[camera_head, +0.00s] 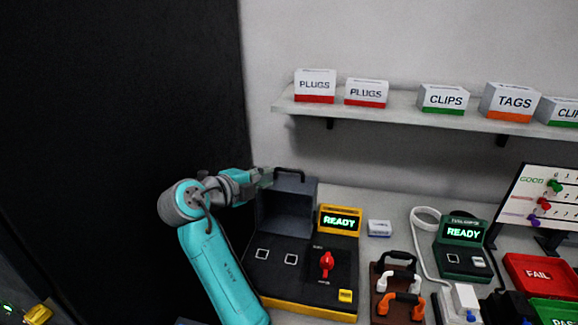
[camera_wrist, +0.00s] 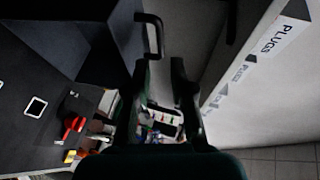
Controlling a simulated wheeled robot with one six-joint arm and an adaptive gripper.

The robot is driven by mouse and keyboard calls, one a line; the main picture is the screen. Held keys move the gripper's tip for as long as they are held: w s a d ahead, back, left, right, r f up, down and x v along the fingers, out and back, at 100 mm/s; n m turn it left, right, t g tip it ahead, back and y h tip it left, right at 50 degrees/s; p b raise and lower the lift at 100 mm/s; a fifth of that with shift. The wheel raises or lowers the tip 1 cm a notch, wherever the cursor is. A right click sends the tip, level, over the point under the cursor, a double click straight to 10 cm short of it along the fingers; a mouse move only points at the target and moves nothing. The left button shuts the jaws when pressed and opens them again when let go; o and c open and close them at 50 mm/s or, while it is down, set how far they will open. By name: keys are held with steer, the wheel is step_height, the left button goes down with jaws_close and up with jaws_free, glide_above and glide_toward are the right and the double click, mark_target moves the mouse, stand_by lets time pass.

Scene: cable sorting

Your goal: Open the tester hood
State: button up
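The tester (camera_head: 301,298) is a black and yellow box with two square sockets, a red knob and a screen reading READY. Its dark grey hood (camera_head: 287,203) stands raised, roughly upright, at the back left of the tester. The black hood handle (camera_head: 289,171) is at the hood's top edge. It also shows in the wrist view (camera_wrist: 160,36), just beyond the fingertips. My gripper (camera_head: 267,177) is beside the hood's upper left edge. In the wrist view its two dark fingers (camera_wrist: 160,66) are apart with nothing held between them. I cannot tell whether a finger touches the handle.
A shelf (camera_head: 400,111) with labelled boxes is on the wall above. A cable rack (camera_head: 391,297), a smaller green tester (camera_head: 463,247) and a red FAIL tray (camera_head: 541,273) stand to the right. A dark panel (camera_head: 120,130) fills the left side.

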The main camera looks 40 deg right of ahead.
mark_target(286, 171)
steer(key=x, duration=1)
steer(key=shift+d, duration=0.15)
steer(key=shift+f, duration=0.1)
jaws_close()
